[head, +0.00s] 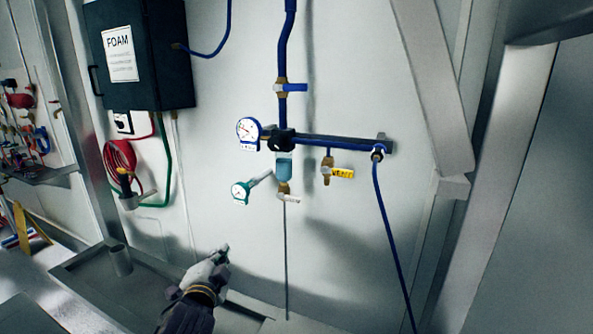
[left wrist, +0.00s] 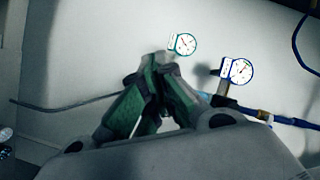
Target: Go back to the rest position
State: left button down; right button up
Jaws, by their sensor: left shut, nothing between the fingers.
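My left gripper (head: 222,254) is low in the middle of the head view, in front of the white wall and below the pipework. It is shut and empty. In the left wrist view its green-padded fingers (left wrist: 158,62) meet at the tips. The green-rimmed gauge (left wrist: 183,44) shows just beyond the tips there, and the blue-rimmed gauge (left wrist: 237,70) is to the right. The gripper appears apart from the pipework in the head view. My right gripper is not in view.
A blue pipe assembly (head: 325,141) with valves is fixed to the wall. A dark FOAM box (head: 160,60) hangs at upper left, above a coiled red hose (head: 119,160). A metal cup (head: 120,261) stands at lower left. A slanted beam (head: 425,80) is at right.

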pick_arm(q)
jog(key=s+a+f+n+g, duration=0.1)
jog(key=s+f+n+g, duration=0.2)
jog(key=s+f, duration=0.35)
jog(key=s+a+f+n+g, duration=0.2)
jog(key=s+f+g, duration=0.1)
jog(key=f, duration=0.6)
jog(key=s+f+n+g+h, duration=0.1)
jog(key=s+f+n+g, duration=0.15)
jog(key=s+f, duration=0.45)
jog(key=s+f+n+g, duration=0.2)
jog(key=s+f+g, duration=0.25)
jog(key=s, duration=0.45)
notch_tip(320, 180, down, 33)
jog(key=s+g, duration=0.1)
jog(key=s, duration=0.2)
jog(key=s+a+f, duration=0.2)
jog(key=s+f, duration=0.8)
jog(key=s, duration=0.1)
jog(key=s+a+f+g, duration=0.1)
jog(key=s+f, duration=0.9)
jog(key=s, duration=0.1)
jog(key=shift+a, duration=0.4)
